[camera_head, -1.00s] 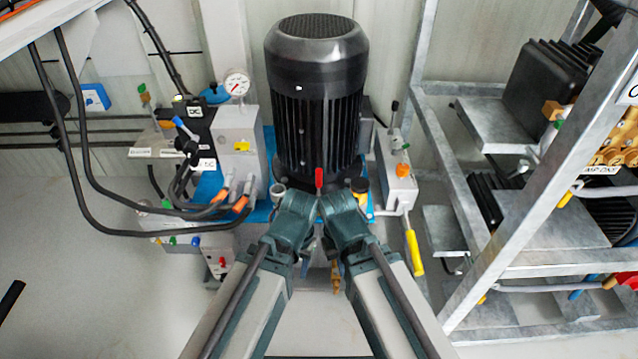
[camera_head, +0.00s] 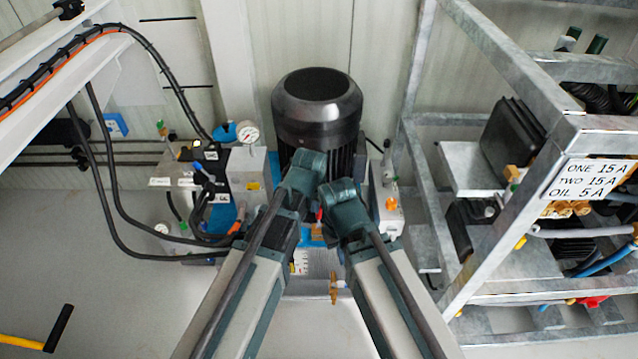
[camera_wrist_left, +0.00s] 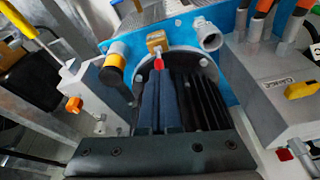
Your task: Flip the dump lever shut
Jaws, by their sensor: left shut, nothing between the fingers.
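A small red-tipped lever (camera_wrist_left: 158,63) stands in front of a brass fitting (camera_wrist_left: 157,42) in the left wrist view. I cannot read a label that marks it as the dump lever. My left gripper (camera_wrist_left: 160,77) points at it with its dark fingers shut and empty; I cannot tell whether they touch it. In the head view a bit of red (camera_head: 319,215) shows between my two arms, and the left fingers are hidden behind my arm. My right arm is in the head view, but its gripper is hidden.
A black ribbed motor (camera_head: 316,105) stands behind my arms. A hose-fed valve block with a gauge (camera_head: 247,133) is at the left, and a white box with an orange knob (camera_head: 391,203) is at the right. A grey metal rack (camera_head: 493,238) fills the right side.

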